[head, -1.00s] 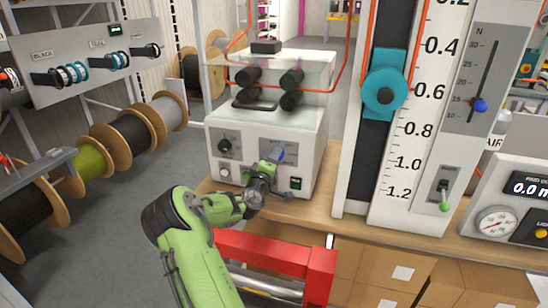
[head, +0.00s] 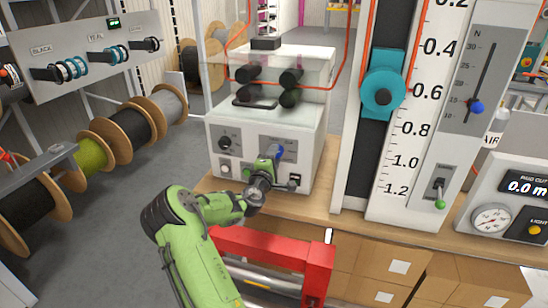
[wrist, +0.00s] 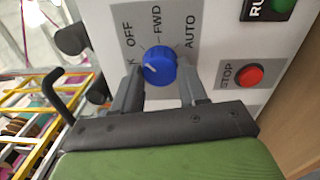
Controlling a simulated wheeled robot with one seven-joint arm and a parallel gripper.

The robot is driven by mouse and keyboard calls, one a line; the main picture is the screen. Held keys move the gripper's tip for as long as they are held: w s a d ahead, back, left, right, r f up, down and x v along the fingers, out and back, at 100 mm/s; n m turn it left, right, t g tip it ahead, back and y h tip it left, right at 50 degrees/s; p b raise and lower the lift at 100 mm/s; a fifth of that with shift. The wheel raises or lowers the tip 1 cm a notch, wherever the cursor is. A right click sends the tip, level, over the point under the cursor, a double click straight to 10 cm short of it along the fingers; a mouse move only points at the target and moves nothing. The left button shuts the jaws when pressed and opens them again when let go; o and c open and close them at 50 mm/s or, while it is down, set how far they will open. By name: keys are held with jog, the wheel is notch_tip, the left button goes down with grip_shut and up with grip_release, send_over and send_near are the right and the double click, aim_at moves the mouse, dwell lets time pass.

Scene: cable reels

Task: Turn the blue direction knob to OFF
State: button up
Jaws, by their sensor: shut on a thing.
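The blue direction knob (wrist: 160,66) sits on the white machine front, with OFF, FWD and AUTO printed around it. Its white mark points left in the wrist view, towards a label of which only a K shows beside my finger. My gripper (wrist: 157,86) has one finger on each side of the knob and is shut on it. In the head view, my gripper (head: 269,162) reaches the right part of the machine's front panel, and a bit of the blue knob (head: 279,151) shows beyond it.
A red STOP button (wrist: 250,75) and a green RUN button (wrist: 284,5) are right of the knob. A black knob (head: 225,143) is on the panel's left. A red frame (head: 270,245) stands below the bench edge. Cable reels (head: 120,140) stand at left.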

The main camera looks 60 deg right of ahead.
jog(key=o, duration=1.1)
jog(key=shift+c, duration=0.2)
jog(key=s+a+b, duration=0.2)
jog(key=a+b, duration=0.1)
jog(key=a, duration=1.2)
jog(key=shift+s+a+f, duration=0.2)
jog(key=shift+a+f, duration=0.1)
jog(key=shift+f, duration=0.05)
